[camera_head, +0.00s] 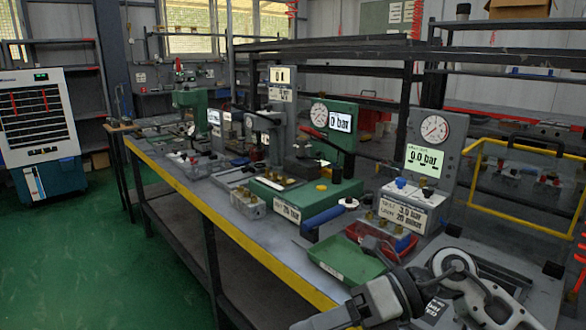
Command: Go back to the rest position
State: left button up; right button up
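Neither of my grippers shows in the head view. Grey and white links of one of my arms cross the lower right, in front of the bench, and run out of the bottom of the picture. No fingertips can be made out on them. The valve blocks' bench (250,240) has a yellow front edge. A grey block with brass fittings (248,204) sits near that edge. A green test stand (300,198) with a dial gauge and a "0 bar" display stands behind it. A grey test stand (428,150) with a "0.0 bar" display stands to the right.
A green tray (345,262) lies near the front edge, with a red bin (362,232) behind it. A blue-handled tool (325,217) lies left of them. A yellow frame (516,212) stands at the right. The green floor (110,265) at the left is clear.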

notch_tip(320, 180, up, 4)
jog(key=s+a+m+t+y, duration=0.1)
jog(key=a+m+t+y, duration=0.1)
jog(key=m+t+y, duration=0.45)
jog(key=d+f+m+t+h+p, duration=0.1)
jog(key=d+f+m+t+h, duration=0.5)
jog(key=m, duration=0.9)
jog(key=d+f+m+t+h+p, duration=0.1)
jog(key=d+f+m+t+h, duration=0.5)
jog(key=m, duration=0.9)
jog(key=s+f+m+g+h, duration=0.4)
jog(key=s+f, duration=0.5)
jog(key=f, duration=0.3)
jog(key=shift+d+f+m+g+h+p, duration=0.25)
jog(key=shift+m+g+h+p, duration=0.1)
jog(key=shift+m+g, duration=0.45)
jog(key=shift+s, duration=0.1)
